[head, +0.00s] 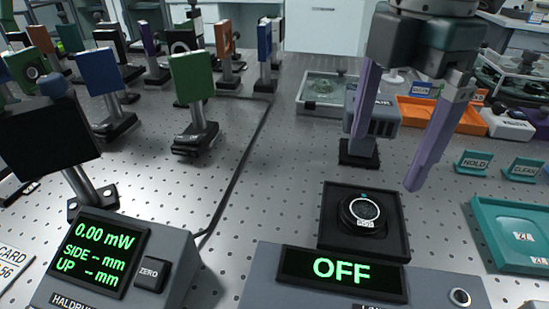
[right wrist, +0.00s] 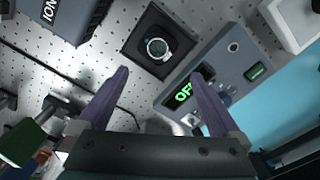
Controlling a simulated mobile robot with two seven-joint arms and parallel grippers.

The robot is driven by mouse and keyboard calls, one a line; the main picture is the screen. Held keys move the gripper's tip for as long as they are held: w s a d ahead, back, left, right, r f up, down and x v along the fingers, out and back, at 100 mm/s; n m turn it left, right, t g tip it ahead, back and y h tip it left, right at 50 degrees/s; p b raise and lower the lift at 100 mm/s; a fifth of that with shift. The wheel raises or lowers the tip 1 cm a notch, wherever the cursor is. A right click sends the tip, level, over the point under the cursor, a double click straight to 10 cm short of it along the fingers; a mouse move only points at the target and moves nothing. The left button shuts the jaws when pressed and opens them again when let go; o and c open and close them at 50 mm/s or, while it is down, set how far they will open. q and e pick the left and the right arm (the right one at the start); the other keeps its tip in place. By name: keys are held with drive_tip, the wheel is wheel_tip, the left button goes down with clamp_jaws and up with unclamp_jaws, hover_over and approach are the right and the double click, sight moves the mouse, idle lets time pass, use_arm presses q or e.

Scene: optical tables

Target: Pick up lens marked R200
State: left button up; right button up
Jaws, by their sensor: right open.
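A small round lens in a dark mount (head: 364,210) sits on a black square tray (head: 330,236). A small white label is on the mount's front, too small to read surely. The lens also shows in the right wrist view (right wrist: 158,48), on its black tray (right wrist: 135,42). My right gripper (head: 385,161) is open and empty, its two purple fingers wide apart above and behind the lens in the head view. In the right wrist view the gripper (right wrist: 162,73) points toward the tray, with the lens beyond the fingertips and between their lines. My left gripper is not in view.
A grey box with an OFF display (head: 340,269) stands just in front of the tray. A meter reading 0.00 mW (head: 100,255) is at front left. A teal tray (head: 485,235) is at right, an orange tray (head: 440,118) behind. Posts with coloured plates (head: 192,80) stand at back left.

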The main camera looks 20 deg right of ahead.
drive_tip(key=f, duration=0.1)
drive_tip(key=b, duration=0.1)
hover_over(365, 208)
wheel_tip(365, 208, down, 5)
drive_tip(key=shift+a+r, duration=0.15)
wheel_tip(365, 208, down, 5)
drive_tip(key=shift+s+b, duration=0.1)
drive_tip(key=shift+b, duration=0.65)
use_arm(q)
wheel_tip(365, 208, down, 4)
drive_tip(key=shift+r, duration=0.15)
use_arm(e)
drive_tip(key=shift+c, duration=0.4)
drive_tip(key=c, duration=1.3)
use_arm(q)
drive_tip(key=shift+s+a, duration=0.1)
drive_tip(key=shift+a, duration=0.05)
use_arm(e)
drive_tip(key=shift+r, duration=0.15)
